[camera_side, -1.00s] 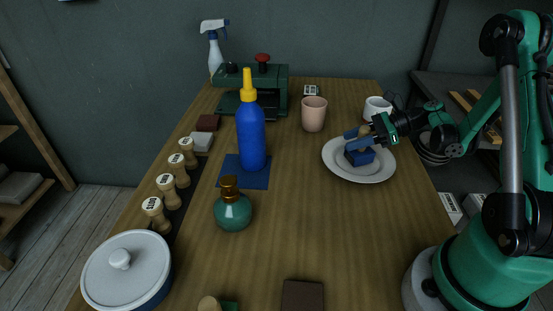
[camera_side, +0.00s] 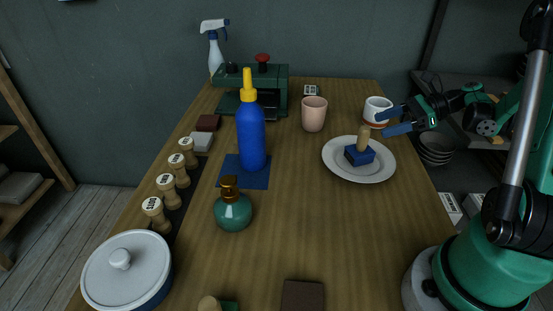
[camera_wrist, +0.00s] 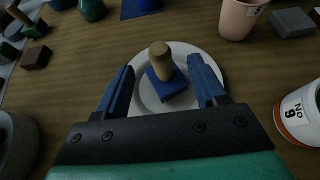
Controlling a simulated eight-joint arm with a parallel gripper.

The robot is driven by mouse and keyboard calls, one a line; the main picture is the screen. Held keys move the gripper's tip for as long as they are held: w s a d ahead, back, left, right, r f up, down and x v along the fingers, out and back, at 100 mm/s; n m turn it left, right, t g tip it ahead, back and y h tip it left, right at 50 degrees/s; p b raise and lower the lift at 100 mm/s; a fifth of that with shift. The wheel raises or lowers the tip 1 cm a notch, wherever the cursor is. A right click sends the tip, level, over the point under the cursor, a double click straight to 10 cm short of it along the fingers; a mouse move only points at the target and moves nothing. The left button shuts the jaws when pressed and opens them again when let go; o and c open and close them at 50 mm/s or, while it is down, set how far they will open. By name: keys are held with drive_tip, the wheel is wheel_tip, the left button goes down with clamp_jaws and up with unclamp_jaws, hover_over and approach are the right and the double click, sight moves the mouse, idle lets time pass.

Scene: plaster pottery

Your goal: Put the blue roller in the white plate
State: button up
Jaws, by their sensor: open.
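The white plate (camera_side: 345,173) lies on the right half of the table. The blue roller (camera_side: 359,155), a blue block with an upright wooden handle, rests on the plate. In the wrist view the roller (camera_wrist: 167,86) sits on the plate (camera_wrist: 203,50), beyond and between my fingertips. My gripper (camera_side: 389,122) is open and empty, to the right of the plate and apart from the roller. In the wrist view my gripper (camera_wrist: 163,78) shows its two blue fingers spread wide.
A white mug with an orange band (camera_side: 377,111) stands close to my gripper, behind the plate. A pink cup (camera_side: 314,113) is behind and left of the plate. A blue bottle (camera_side: 251,137) and a green bottle (camera_side: 233,211) stand further left. The table front of the plate is mostly clear.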

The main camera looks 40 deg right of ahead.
drive_tip(key=w+a+n, duration=0.1)
drive_tip(key=a+r+n+g+h, duration=0.1)
drive_tip(key=a+n, duration=0.1)
drive_tip(key=w+a+n+g, duration=0.1)
drive_tip(key=shift+w+a+r, duration=0.35)
drive_tip(key=shift+a+r, duration=0.05)
drive_tip(key=s+a+r+n+h, duration=0.1)
drive_tip(key=a+n+h, duration=0.3)
drive_tip(key=a+n, duration=0.3)
drive_tip(key=s+a+r+n+h, duration=0.1)
drive_tip(key=a+n+h, duration=0.3)
drive_tip(key=n, duration=1.2)
drive_tip(key=a+r, duration=0.1)
drive_tip(key=a, duration=0.2)
drive_tip(key=shift+s+a+r, duration=0.15)
drive_tip(key=shift+a+r, duration=0.05)
drive_tip(key=shift+r, duration=0.05)
drive_tip(key=shift+o, duration=0.2)
